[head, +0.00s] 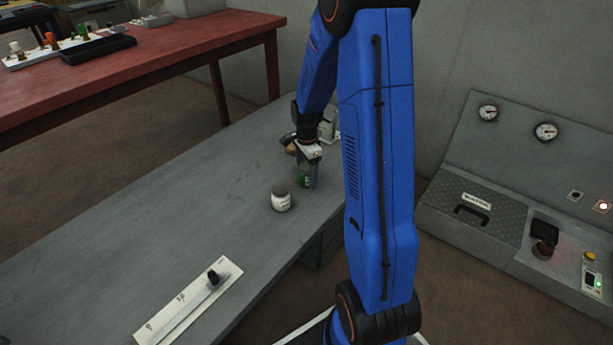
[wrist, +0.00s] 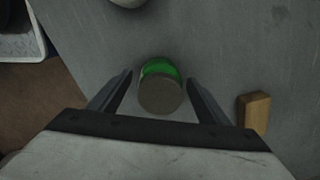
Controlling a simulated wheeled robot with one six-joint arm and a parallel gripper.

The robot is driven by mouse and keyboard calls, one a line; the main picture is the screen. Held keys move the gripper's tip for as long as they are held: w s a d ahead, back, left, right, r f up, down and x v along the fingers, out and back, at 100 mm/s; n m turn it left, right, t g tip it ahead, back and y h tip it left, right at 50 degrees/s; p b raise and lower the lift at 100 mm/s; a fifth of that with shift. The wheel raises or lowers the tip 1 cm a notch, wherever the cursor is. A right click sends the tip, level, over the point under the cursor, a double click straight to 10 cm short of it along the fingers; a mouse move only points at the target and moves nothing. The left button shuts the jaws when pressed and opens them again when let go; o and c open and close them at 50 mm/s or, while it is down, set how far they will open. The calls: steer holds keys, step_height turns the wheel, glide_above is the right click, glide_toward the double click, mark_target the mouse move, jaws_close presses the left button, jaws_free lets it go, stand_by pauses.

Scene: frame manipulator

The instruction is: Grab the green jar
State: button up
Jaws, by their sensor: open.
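The green jar (head: 304,178) stands on the grey table, partly hidden by my gripper in the head view. In the wrist view the green jar (wrist: 161,90) shows its round grey-brown lid and a green rim. My gripper (wrist: 160,82) is open, with one finger on each side of the jar. There is a visible gap between the jar and each finger. In the head view my gripper (head: 307,170) points down at the jar.
A wooden block (wrist: 254,112) lies right of the gripper in the wrist view. A white slider panel (head: 190,305) lies on the grey table (head: 150,235). A red table (head: 190,50) stands behind.

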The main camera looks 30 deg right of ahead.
steer(key=shift+f, duration=0.55)
steer(key=c, duration=1.3)
steer(key=shift+c, duration=0.2)
